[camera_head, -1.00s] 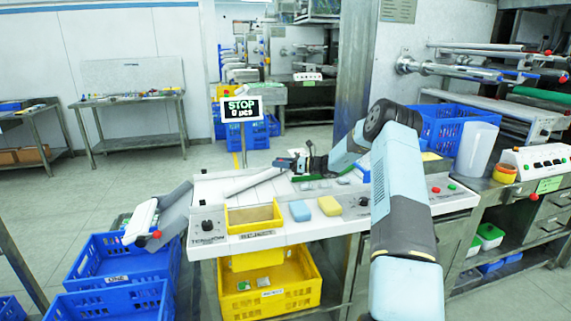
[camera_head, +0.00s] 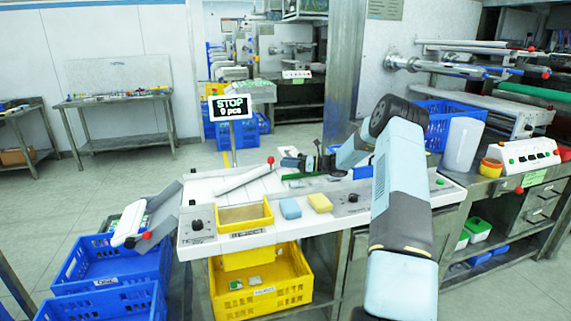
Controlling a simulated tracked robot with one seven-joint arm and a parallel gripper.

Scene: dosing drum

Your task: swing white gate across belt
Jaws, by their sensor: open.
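The white gate (camera_head: 243,180) is a long bar with a red knob (camera_head: 270,160) at its far right end. It lies diagonally over the white belt (camera_head: 262,190), from near left to far right. My gripper (camera_head: 284,158) is at the far side of the belt, open and small in view, just right of the red knob. It looks apart from the knob, though the depth between them is hard to judge. My arm comes in from the right and hides part of the table's right side.
A yellow reject bin (camera_head: 245,228), a blue sponge (camera_head: 290,208) and a yellow sponge (camera_head: 320,202) are along the front edge. A grey chute (camera_head: 165,212) slopes left towards blue crates (camera_head: 115,262). A STOP display (camera_head: 232,107) stands behind the belt.

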